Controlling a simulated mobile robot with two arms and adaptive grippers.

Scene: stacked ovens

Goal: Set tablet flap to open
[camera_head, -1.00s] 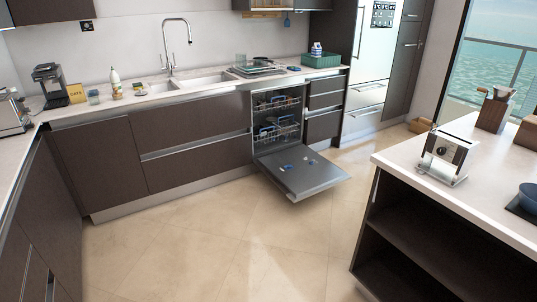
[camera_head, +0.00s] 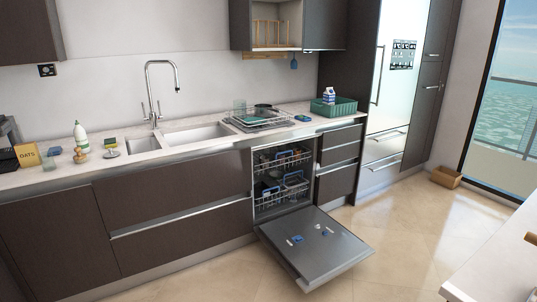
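The dishwasher's door (camera_head: 314,245) is folded down and lies open, roughly level, in front of the dishwasher. On the door's inner face a small blue tablet flap (camera_head: 297,239) shows, with other small blue and white bits beside it. The flap is too small to tell whether it is open or shut. Inside the dishwasher, an upper rack (camera_head: 281,161) and a lower rack (camera_head: 283,195) hold some dishes. Neither of my grippers is in view.
A counter with a sink (camera_head: 198,134), a dish rack (camera_head: 258,119) and a green crate (camera_head: 335,107) runs above. A pale island counter (camera_head: 503,262) stands at the lower right. Open tiled floor (camera_head: 408,233) lies right of the door. A cardboard box (camera_head: 446,177) sits by the window.

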